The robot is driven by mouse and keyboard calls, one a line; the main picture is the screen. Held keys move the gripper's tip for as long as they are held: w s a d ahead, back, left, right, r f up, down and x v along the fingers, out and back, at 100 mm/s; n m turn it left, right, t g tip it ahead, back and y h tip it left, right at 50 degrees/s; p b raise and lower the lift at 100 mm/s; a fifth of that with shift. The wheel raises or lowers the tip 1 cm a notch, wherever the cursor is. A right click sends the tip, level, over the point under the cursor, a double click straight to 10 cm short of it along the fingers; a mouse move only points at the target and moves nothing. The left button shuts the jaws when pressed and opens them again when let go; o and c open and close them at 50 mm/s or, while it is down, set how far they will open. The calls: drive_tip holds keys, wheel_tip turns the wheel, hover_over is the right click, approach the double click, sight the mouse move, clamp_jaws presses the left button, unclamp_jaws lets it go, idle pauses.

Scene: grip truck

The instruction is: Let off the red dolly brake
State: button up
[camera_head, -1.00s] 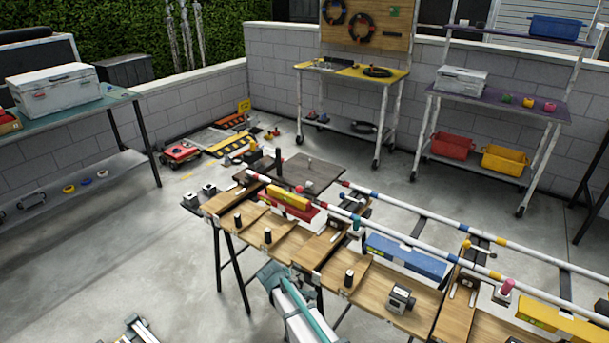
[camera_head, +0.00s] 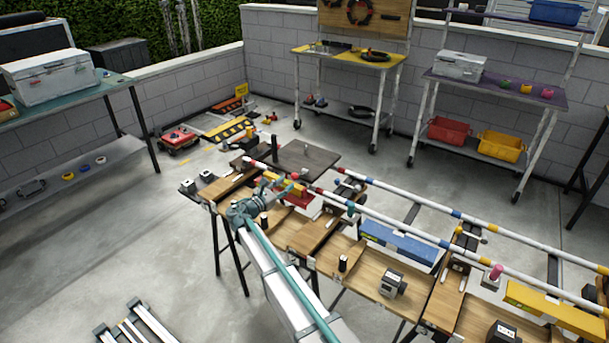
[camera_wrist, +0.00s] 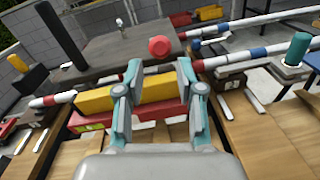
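A round red knob (camera_wrist: 159,46) sits at the near right edge of a dark flat dolly platform (camera_wrist: 115,52) in the wrist view. The platform also shows in the head view (camera_head: 318,158), at the far end of the striped rails. A small metal post and a tall black post stand on it. My gripper (camera_wrist: 159,68) is open and empty, pointing toward the knob, which lies beyond the gap between its fingertips. I cannot tell which way the brake is set.
A yellow block (camera_wrist: 155,88) on a red base (camera_wrist: 150,110) lies below and beyond my fingers. A blue block (camera_head: 398,242) and a yellow one (camera_head: 560,310) sit to the right. Black posts stand around.

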sight(299, 174)
drive_tip(key=p+x, duration=0.2)
drive_tip(key=x, duration=0.8)
drive_tip(key=shift+w+d, duration=0.1)
drive_tip(key=shift+d, duration=0.1)
clamp_jaws()
